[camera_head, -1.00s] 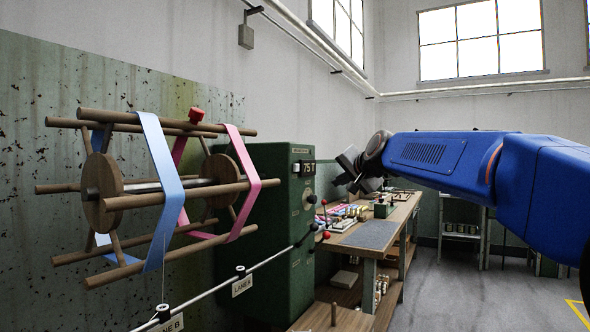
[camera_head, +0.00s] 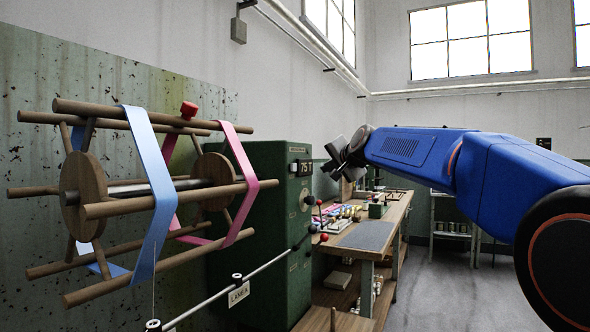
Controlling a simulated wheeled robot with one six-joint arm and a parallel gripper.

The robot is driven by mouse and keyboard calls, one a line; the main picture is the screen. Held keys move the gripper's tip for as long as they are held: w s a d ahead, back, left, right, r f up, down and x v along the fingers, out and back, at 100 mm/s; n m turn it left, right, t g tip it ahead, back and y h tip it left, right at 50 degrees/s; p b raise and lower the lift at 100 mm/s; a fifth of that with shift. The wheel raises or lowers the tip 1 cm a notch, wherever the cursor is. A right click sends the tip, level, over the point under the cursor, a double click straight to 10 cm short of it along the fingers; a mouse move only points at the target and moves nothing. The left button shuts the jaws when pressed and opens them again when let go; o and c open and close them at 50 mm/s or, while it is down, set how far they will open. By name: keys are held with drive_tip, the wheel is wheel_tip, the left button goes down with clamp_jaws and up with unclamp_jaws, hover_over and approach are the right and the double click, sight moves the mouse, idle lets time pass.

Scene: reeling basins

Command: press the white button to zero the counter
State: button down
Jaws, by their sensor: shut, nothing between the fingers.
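The counter (camera_head: 300,167) is a small dark window with light digits, apparently starting 75, high on the green machine cabinet (camera_head: 270,240). My gripper (camera_head: 336,158) is at the end of my blue arm, to the right of the counter in the picture and apart from the pale part. Its fingers are dark, small and shut, with nothing visibly held.
A wooden reel (camera_head: 84,190) with blue and pink ribbons stands at left. Red-knobbed levers (camera_head: 322,237) project beside the cabinet. A workbench (camera_head: 390,217) with small items runs behind. A rod with a LANE A tag (camera_head: 238,294) crosses in front. Floor at right is open.

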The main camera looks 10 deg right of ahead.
sight(297, 169)
drive_tip(key=w+a, duration=0.4)
drive_tip(key=a, duration=0.2)
drive_tip(key=shift+w+a, duration=0.2)
drive_tip(key=shift+w, duration=0.1)
idle(2.0)
drive_tip(key=shift+w+a, duration=0.25)
drive_tip(key=shift+a, duration=0.05)
drive_tip(key=shift+w+a, duration=0.3)
drive_tip(key=shift+a, duration=0.15)
idle(1.0)
drive_tip(key=shift+s+d, duration=0.1)
drive_tip(key=shift+d, duration=0.05)
drive_tip(key=shift+s+d, duration=0.45)
drive_tip(key=shift+d, duration=0.15)
drive_tip(key=shift+d, duration=0.1)
drive_tip(key=shift+s+d, duration=0.75)
drive_tip(key=shift+d, duration=0.25)
drive_tip(key=shift+s+d, duration=0.75)
drive_tip(key=shift+d, duration=0.2)
